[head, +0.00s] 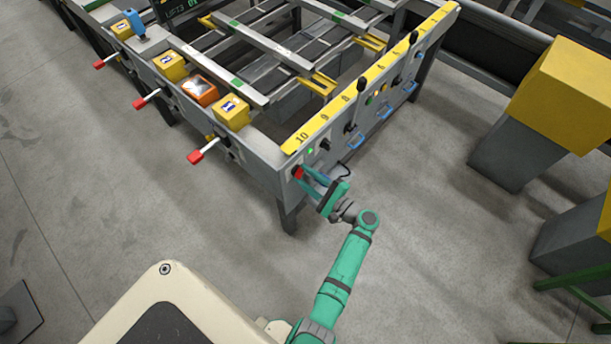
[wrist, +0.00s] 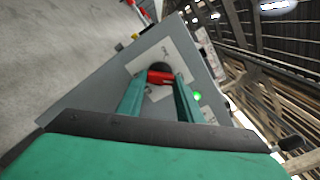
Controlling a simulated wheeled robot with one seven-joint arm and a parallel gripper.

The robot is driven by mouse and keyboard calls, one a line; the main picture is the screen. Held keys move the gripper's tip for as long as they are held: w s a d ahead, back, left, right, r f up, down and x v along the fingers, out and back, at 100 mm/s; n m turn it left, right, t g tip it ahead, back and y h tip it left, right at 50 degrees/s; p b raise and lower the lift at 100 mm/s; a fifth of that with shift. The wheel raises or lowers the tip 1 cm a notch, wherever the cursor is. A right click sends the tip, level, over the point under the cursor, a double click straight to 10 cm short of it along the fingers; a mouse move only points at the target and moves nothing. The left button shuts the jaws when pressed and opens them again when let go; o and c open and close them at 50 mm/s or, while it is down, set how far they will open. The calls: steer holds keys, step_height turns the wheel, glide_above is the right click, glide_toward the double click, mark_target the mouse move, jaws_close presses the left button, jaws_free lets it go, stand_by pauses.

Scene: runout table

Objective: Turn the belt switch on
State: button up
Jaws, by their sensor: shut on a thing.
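The belt switch has a red handle (head: 298,172) on the grey end panel of the runout table, near its corner. In the wrist view the red handle (wrist: 160,77) lies crosswise in front of a dark round base on a pale plate. My gripper (head: 304,176) is at the panel, and its two teal fingers (wrist: 160,84) are shut on the red handle, one at each end. The fingers hide part of the handle, and the plate's markings are too small to read.
A lit green lamp (head: 310,151) and a black knob (head: 325,145) sit close by on the panel of the runout table (head: 262,160). Red-tipped levers (head: 196,157) stick out on the left side. Yellow-topped grey blocks (head: 560,95) stand at right. The floor between is clear.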

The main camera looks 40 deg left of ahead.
steer(key=shift+w+d+f+m, duration=0.1)
steer(key=shift+d+m, duration=0.05)
steer(key=shift+m, duration=0.35)
steer(key=o, duration=1.1)
steer(key=shift+s, duration=0.2)
steer(key=d, duration=0.7)
steer(key=s+d, duration=0.1)
steer(key=d, duration=0.2)
steer(key=shift+d, duration=0.2)
